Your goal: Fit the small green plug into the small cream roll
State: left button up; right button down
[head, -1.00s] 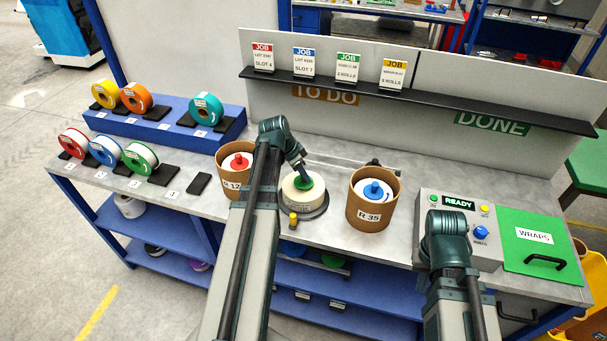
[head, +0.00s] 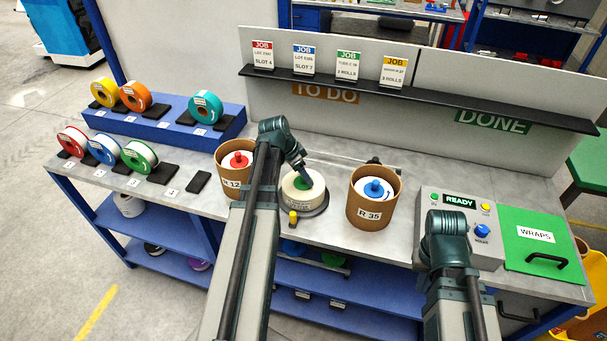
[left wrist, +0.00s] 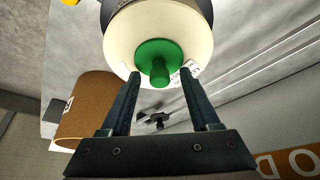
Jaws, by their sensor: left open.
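The small cream roll (head: 304,198) lies flat on a dark round stand on the bench. The small green plug (head: 302,183) sits at the centre of its top face. In the left wrist view the plug (left wrist: 159,62) shows a round flange against the face of the cream roll (left wrist: 118,40), with a knob standing out. My left gripper (left wrist: 160,76) is open, its fingers apart on either side of the knob and clear of it. In the head view its fingers are partly hidden by my arm. My right arm's end (head: 449,245) is over the bench's right part; its fingertips are hidden.
Brown tubs labelled R 12 (head: 228,188) and R 35 (head: 370,217) flank the cream roll closely. A yellow-topped peg (head: 293,217) stands at its front. The control box (head: 463,206) and green WRAPS lid (head: 543,243) are to the right. Coloured spools stand at the left.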

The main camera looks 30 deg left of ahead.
pick_arm(q)
jog(key=shift+r, duration=0.15)
jog(key=p+v, duration=1.2)
jog(key=v, duration=0.1)
jog(key=shift+r+p, duration=0.25)
jog(key=shift+p, duration=0.15)
jog(key=shift+s, duration=0.15)
jog(key=s+d+f+n+g+y+b, duration=0.1)
jog(key=s+d+f+b, duration=0.2)
jog(key=d, duration=0.8)
jog(key=s+d+f+g+y+b, duration=0.1)
jog(key=s+d+f+b, duration=0.3)
jog(key=d, duration=0.7)
jog(key=s+d+f+n+g+y+b, duration=0.1)
jog(key=s+d+f+b, duration=0.3)
jog(key=d, duration=0.7)
jog(key=shift+s+f+n+g+y, duration=0.3)
jog(key=shift+s+f+g, duration=0.2)
jog(key=shift+f, duration=0.25)
jog(key=shift+d, duration=0.1)
